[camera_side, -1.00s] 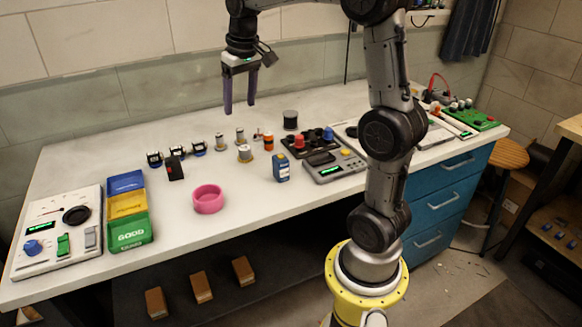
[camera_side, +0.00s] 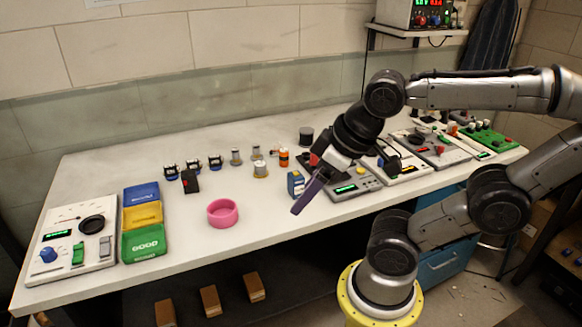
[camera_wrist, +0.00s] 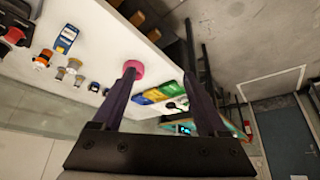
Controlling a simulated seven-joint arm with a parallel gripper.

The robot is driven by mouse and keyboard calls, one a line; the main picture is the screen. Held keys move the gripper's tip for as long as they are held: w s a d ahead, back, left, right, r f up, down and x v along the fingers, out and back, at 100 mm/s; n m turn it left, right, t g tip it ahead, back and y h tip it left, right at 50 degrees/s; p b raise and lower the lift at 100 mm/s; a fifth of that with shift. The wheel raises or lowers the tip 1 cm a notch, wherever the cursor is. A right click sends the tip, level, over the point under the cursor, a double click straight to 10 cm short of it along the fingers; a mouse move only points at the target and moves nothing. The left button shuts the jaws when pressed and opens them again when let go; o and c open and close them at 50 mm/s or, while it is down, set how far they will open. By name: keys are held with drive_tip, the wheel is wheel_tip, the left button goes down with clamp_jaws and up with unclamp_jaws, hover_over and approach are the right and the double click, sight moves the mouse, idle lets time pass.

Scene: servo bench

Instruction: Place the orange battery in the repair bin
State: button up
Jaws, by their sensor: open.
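Three bins form a column at the left of the bench: blue (camera_side: 141,194), yellow (camera_side: 143,215) and green (camera_side: 144,243). The green one reads GOOD; I cannot read the yellow one's label. In the wrist view the bins lie beyond my fingers. My gripper (camera_side: 301,206) is open and empty, tilted down over the bench's front edge, apart from the battery. Its spread fingers show in the wrist view (camera_wrist: 160,74).
A pink ring (camera_side: 223,213) lies mid-bench. Grey cylinders (camera_side: 261,169) stand left of the battery, and a black block (camera_side: 190,181) farther left. A control panel (camera_side: 352,187) is at right. The bench front is mostly clear.

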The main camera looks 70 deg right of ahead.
drive_tip(key=w+d+r+m, duration=0.2)
drive_tip(key=w+r+m, duration=0.4)
drive_tip(key=r, duration=0.4)
drive_tip(key=w+d+r+m+g+h, duration=0.1)
drive_tip(key=w+d+r+m+g, duration=0.2)
drive_tip(key=w+d, duration=0.85)
drive_tip(key=m+g+y, duration=0.1)
drive_tip(key=m+g, duration=0.2)
drive_tip(key=m, duration=0.4)
hover_over(284, 150)
wheel_tip(284, 150, down, 18)
drive_tip(key=r, duration=0.1)
wheel_tip(284, 150, down, 14)
drive_tip(key=shift+a, duration=0.15)
